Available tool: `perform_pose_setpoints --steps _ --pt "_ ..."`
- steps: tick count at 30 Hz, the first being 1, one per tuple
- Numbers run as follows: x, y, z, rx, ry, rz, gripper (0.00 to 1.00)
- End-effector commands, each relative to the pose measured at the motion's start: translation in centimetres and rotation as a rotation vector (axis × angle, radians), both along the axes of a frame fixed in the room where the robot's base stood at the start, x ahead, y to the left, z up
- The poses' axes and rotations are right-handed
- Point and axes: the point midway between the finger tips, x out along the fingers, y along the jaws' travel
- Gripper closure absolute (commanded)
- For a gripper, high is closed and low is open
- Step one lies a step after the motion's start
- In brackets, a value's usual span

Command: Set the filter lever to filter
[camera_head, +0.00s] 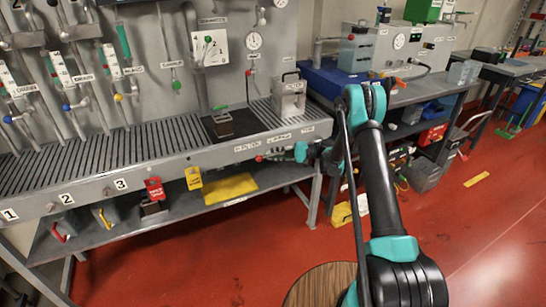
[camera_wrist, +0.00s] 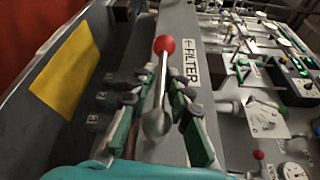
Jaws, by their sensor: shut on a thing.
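The filter lever shows in the wrist view as a silver rod with a red ball knob (camera_wrist: 165,44) and a round silver pivot end (camera_wrist: 156,123). A white label (camera_wrist: 190,63) reading FILTER with an arrow is beside it. My gripper (camera_wrist: 160,92) has its fingers on both sides of the rod and is shut on the lever. In the head view the red knob (camera_head: 259,158) sticks out left of my gripper (camera_head: 284,154) at the bench's front edge. The contact is partly hidden there by my gripper.
A yellow sheet (camera_head: 229,187) lies on the lower shelf. Red floor is open at the right.

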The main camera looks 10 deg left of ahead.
Motion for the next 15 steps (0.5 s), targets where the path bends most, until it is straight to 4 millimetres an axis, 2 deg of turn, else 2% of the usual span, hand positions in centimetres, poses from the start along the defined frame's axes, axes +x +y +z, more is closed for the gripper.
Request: perform_pose_setpoints --steps 12,13,15 --pt "0.15 0.04 0.29 0.011 0.005 -0.003 1.0" --pt "0.16 0.04 0.28 0.011 0.005 -0.003 0.81" --pt "0.15 0.05 0.28 0.011 0.005 -0.003 0.72"
